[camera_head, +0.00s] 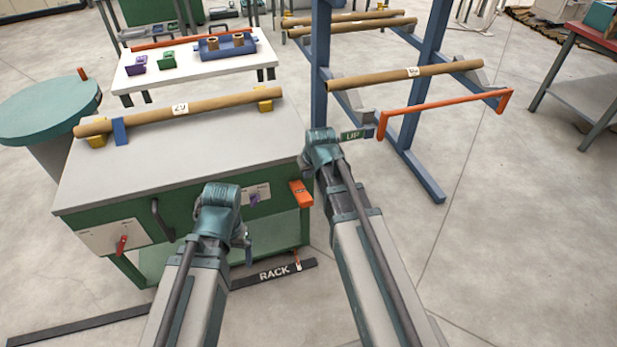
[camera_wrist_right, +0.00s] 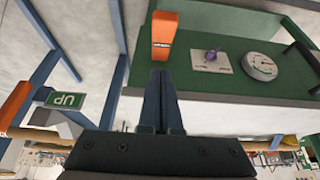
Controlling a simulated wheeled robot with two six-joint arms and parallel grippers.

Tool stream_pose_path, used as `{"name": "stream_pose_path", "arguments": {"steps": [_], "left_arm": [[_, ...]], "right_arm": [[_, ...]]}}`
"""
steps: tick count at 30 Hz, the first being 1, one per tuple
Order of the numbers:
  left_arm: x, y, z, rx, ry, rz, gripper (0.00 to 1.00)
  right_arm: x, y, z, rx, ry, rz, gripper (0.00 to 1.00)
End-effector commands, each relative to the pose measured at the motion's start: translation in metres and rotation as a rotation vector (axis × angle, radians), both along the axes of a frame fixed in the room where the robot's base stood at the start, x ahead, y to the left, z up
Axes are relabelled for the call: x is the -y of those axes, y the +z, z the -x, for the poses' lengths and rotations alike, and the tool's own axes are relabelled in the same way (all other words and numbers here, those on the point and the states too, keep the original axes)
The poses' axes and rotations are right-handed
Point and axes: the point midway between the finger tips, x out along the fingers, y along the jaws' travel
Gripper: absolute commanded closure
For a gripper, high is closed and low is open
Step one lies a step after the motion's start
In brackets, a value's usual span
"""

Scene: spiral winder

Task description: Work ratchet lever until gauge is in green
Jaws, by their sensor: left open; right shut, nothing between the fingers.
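A round white gauge (camera_wrist_right: 262,66) is on the green bench front in the right wrist view; its needle and zones are too small to read. In the head view my left wrist hides it. An orange block-shaped handle (camera_head: 300,193) stands out at the bench's right corner, probably the ratchet lever; it also shows in the right wrist view (camera_wrist_right: 164,35). My right gripper (camera_wrist_right: 160,78) is shut and empty, its tips just short of the handle in that picture; contact cannot be told. My left gripper (camera_head: 248,252) is open before the bench front, mostly hidden by its wrist.
A purple knob (camera_wrist_right: 211,55) sits between handle and gauge. A red lever (camera_head: 121,245) is at the bench's left front. A cardboard tube (camera_head: 180,110) lies on top. A blue rack (camera_head: 430,60) with an orange bar (camera_head: 445,102) stands right. Open floor lies at right.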

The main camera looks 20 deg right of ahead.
Motion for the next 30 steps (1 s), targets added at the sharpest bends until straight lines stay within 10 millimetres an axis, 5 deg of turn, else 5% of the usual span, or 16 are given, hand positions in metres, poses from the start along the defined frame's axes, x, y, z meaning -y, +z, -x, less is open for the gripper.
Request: {"name": "stream_pose_path", "arguments": {"steps": [16, 24, 30], "left_arm": [[0.000, -0.082, 0.000, 0.000, -0.001, 0.000, 0.07], [0.000, -0.110, 0.000, 0.000, -0.001, 0.000, 0.07], [0.000, -0.112, 0.000, 0.000, -0.001, 0.000, 0.07]], "right_arm": [[-0.001, -0.082, -0.036, 0.000, 0.000, 0.000, 1.00], [-0.001, -0.110, -0.022, 0.000, 0.000, 0.000, 1.00], [-0.001, -0.112, -0.020, 0.000, 0.000, 0.000, 1.00]]}}
